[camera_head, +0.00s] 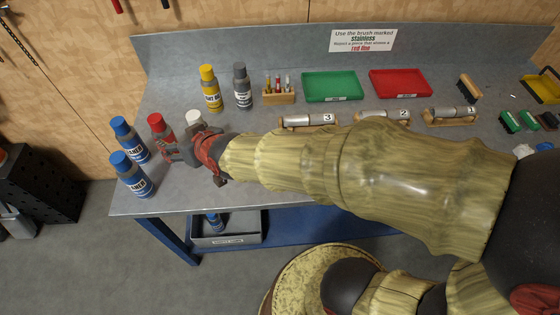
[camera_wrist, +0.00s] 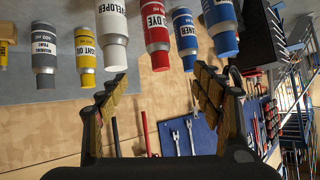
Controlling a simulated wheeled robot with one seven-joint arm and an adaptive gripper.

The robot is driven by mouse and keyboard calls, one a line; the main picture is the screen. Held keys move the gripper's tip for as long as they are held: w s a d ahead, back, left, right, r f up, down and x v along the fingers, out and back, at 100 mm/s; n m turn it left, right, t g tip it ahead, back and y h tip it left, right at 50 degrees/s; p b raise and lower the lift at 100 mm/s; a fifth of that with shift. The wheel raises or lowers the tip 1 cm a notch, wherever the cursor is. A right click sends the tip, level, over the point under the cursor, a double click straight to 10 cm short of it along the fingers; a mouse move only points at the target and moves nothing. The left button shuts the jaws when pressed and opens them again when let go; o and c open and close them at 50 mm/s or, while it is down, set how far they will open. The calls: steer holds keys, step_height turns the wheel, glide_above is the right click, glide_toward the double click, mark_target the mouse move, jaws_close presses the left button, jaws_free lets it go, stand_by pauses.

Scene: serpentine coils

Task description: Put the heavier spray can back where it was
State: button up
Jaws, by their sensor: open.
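Two blue CLEANER cans (camera_head: 130,139) (camera_head: 132,176) stand at the table's left end. A red DYE can (camera_head: 159,128) and a white DEVELOPER can (camera_head: 195,118) stand beyond my gripper (camera_head: 172,152), partly hidden by it. In the wrist view, my gripper (camera_wrist: 163,88) is open with nothing between its fingers. The DEVELOPER can (camera_wrist: 113,22), DYE can (camera_wrist: 155,30) and both CLEANER cans (camera_wrist: 185,38) (camera_wrist: 221,26) appear along the top. Another blue can (camera_head: 214,222) is in a grey bin below the table. I cannot tell which can is heavier.
A yellow can (camera_head: 210,90) and a grey can (camera_head: 242,88) stand behind, next to a wooden brush holder (camera_head: 279,96). Green (camera_head: 331,86) and red (camera_head: 400,83) trays and numbered cylinders (camera_head: 309,121) lie further right. The grey bin (camera_head: 240,238) sits on the lower shelf.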

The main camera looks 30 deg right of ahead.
steer(key=s+d+r+m+g+h, duration=0.1)
steer(key=s+d+r+g+h, duration=0.1)
steer(key=s+d, duration=0.7)
steer(key=s+d+r+m+g+h, duration=0.1)
steer(key=s+d+r+g, duration=0.2)
steer(key=s+d, duration=0.6)
steer(key=s, duration=0.4)
steer(key=shift+s+d+r+h, duration=0.15)
steer(key=shift+r+h, duration=0.05)
steer(key=shift+h, duration=0.2)
steer(key=shift+f+b, duration=0.4)
